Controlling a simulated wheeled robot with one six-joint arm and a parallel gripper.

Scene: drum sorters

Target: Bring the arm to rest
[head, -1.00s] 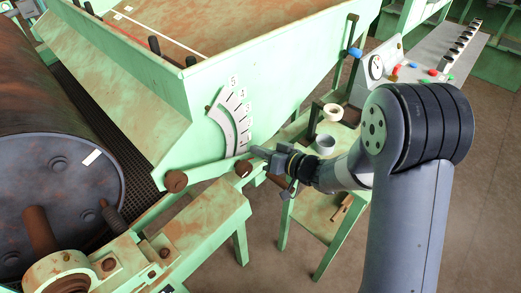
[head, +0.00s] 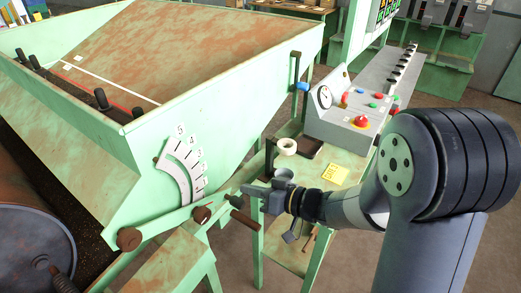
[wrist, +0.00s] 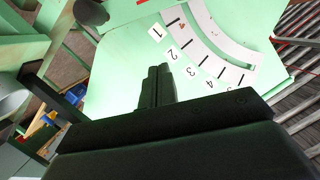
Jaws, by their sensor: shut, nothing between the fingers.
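My gripper (head: 243,187) is shut and empty. In the head view it is to the right of the numbered scale (head: 179,172) on the green hopper (head: 235,85). The arm reaches in from the right. A green lever (head: 165,223) with brown knobs lies below the scale, near its number 1 end. The lever's brown handle (head: 243,220) is just below my gripper; I cannot tell the gap. In the wrist view the closed fingers (wrist: 158,72) point at the green panel, beside the scale (wrist: 215,45) and its numbers.
A green side table (head: 348,160) behind the gripper holds a tape roll (head: 286,146), a grey cup (head: 283,174) and a yellow note (head: 335,174). A control box (head: 345,120) with a gauge and a red button stands beyond. A rusty drum (head: 35,245) is at lower left.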

